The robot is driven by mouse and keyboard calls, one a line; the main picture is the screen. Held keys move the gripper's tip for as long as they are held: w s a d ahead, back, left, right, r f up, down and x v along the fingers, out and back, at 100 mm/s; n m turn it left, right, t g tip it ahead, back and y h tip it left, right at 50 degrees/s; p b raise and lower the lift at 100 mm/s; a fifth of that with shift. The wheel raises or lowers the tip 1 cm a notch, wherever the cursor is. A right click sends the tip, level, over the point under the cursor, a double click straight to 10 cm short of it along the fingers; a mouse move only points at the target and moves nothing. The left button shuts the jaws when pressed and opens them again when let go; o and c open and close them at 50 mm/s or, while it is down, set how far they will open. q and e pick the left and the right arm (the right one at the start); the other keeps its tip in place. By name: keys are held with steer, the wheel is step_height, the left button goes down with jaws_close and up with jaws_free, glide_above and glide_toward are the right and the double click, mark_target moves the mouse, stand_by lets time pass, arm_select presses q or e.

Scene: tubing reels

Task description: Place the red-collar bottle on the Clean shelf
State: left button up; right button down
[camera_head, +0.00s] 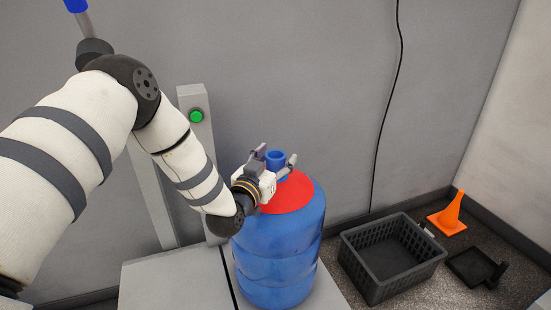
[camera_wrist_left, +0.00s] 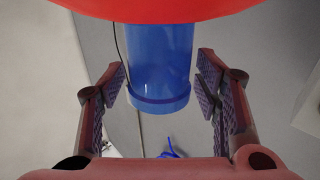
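The red-collar bottle (camera_head: 279,248) is a large blue water bottle with a red collar (camera_head: 289,194) below its neck. It stands upright on a pale grey surface (camera_head: 175,283) in the head view. My left gripper (camera_head: 275,160) is at the bottle's neck, with one finger on each side of it. In the left wrist view the blue neck (camera_wrist_left: 158,67) lies between the open fingers (camera_wrist_left: 164,88), with a gap on both sides. The red collar (camera_wrist_left: 160,8) fills the top edge there. My right gripper is not in view. No Clean shelf label can be made out.
A dark crate (camera_head: 350,250) stands on the floor at right, with an orange cone (camera_head: 449,214) and a black dustpan-like item (camera_head: 476,268) beyond it. A grey post with a green button (camera_head: 196,116) stands behind the bottle. A black cable (camera_head: 386,110) hangs on the wall.

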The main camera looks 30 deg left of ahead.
arm_select(q)
steer(key=shift+r, duration=0.25)
steer(key=p, duration=0.2)
glide_above(268, 219)
steer(key=s+a, duration=0.2)
steer(key=a, duration=0.1)
steer(key=s+d+f+g, duration=0.1)
steer(key=f, duration=0.1)
steer(key=s+d+f+g, duration=0.1)
steer(key=f, duration=0.2)
steer(key=s+d+f+g+h, duration=0.1)
steer(key=f, duration=0.2)
steer(key=shift+s+f+g, duration=0.2)
steer(key=shift+g, duration=0.1)
steer(key=s+d+f+g, duration=0.2)
steer(key=s+f+g, duration=0.5)
steer(key=s, duration=0.5)
steer(key=s+d+f+g, duration=0.2)
steer(key=s+f+g, duration=0.2)
steer(key=s+f, duration=0.6)
steer(key=s+g, duration=0.6)
steer(key=s, duration=1)
steer(key=shift+a+r, duration=0.35)
steer(key=shift+r, duration=0.1)
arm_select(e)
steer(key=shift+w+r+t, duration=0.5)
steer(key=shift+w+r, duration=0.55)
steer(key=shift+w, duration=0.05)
